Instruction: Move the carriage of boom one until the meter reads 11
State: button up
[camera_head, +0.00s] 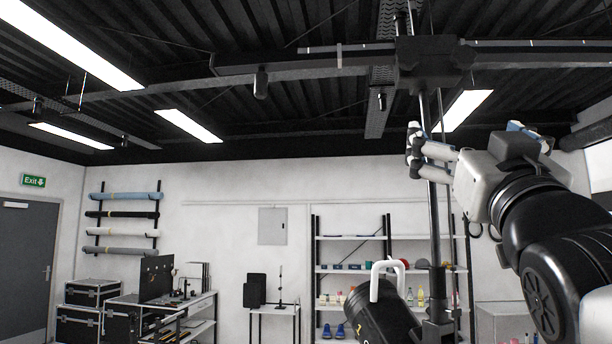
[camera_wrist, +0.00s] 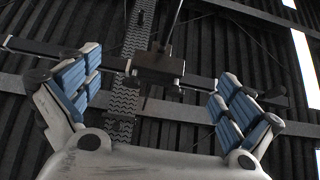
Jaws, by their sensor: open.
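A dark overhead boom (camera_head: 310,70) runs across the upper picture in the head view. A black block-shaped carriage (camera_head: 430,62) sits on it, with poles hanging below. A thin light-coloured bar (camera_head: 365,46) with small marks runs along the boom. A dark block (camera_wrist: 158,67) on a rail appears beyond, apart from the fingers. No meter reading is legible, and no boom number shows.
Shelves (camera_head: 350,238) stand behind. Black cases (camera_head: 90,315) and a bench are at lower left. The space left of the poles looks clear.

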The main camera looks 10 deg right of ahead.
aim_at(431, 80)
jog(key=shift+n+t+y, duration=0.3)
jog(key=shift+t, duration=0.5)
jog(key=p+x, duration=0.2)
jog(key=x, duration=0.4)
jog(key=s+r+p+x, duration=0.1)
jog(key=p+x, duration=0.1)
jog(key=x, duration=0.4)
jog(key=s+a+r+p+x, duration=0.1)
jog(key=p+x, duration=0.1)
jog(key=x, duration=0.4)
jog(key=shift+w+d+r, duration=0.1)
jog(key=shift+r, duration=0.1)
jog(key=shift+d, duration=0.1)
jog(key=c, duration=1.2)
